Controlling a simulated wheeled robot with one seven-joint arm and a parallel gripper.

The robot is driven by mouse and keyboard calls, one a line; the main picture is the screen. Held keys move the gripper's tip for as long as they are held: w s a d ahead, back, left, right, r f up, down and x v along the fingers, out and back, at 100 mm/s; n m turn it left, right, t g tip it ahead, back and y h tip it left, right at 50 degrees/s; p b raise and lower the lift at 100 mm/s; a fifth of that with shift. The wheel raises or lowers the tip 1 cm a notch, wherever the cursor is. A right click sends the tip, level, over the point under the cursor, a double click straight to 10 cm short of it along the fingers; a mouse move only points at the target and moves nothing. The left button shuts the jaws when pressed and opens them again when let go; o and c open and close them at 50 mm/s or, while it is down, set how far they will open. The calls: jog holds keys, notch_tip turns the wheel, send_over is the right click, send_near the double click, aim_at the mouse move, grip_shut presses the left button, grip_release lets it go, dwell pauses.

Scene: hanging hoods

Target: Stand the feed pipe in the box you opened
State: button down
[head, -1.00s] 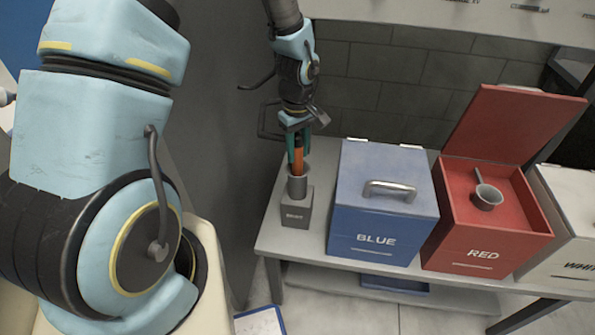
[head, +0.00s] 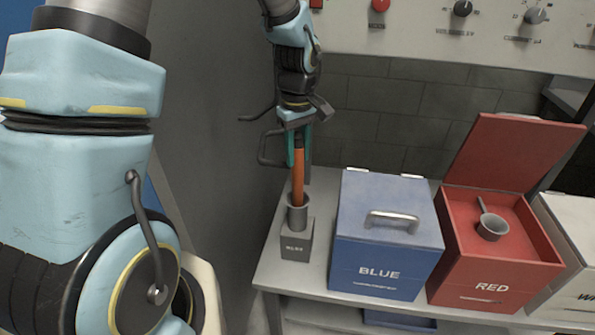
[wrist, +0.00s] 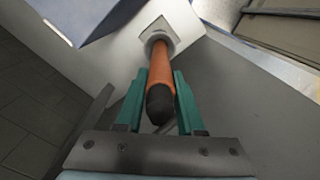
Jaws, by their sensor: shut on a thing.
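The feed pipe, an orange rod (head: 298,176) with a dark end, is upright above the grey stand (head: 297,240) at the table's left end. My gripper (head: 297,150) is shut on its upper part with green fingers; the wrist view shows the rod (wrist: 160,78) between them. The rod's lower end is at the stand's round collar (head: 297,212); I cannot tell whether it is still inside. The red box (head: 490,287) stands open, its lid (head: 515,150) tilted up at the back. A grey cup with a handle (head: 491,227) is in it.
The blue box (head: 378,270), lid closed with a metal handle (head: 391,219), stands between the stand and the red box. A white box (head: 567,235) is at the right edge. A panel with knobs (head: 420,35) overhangs the back; a grey wall (head: 225,150) is left.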

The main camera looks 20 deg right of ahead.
notch_tip(320, 180, up, 9)
jog(key=shift+f+b, duration=0.1)
jog(key=shift+b, duration=0.6)
jog(key=shift+r+p, duration=0.85)
jog(key=shift+r, duration=0.55)
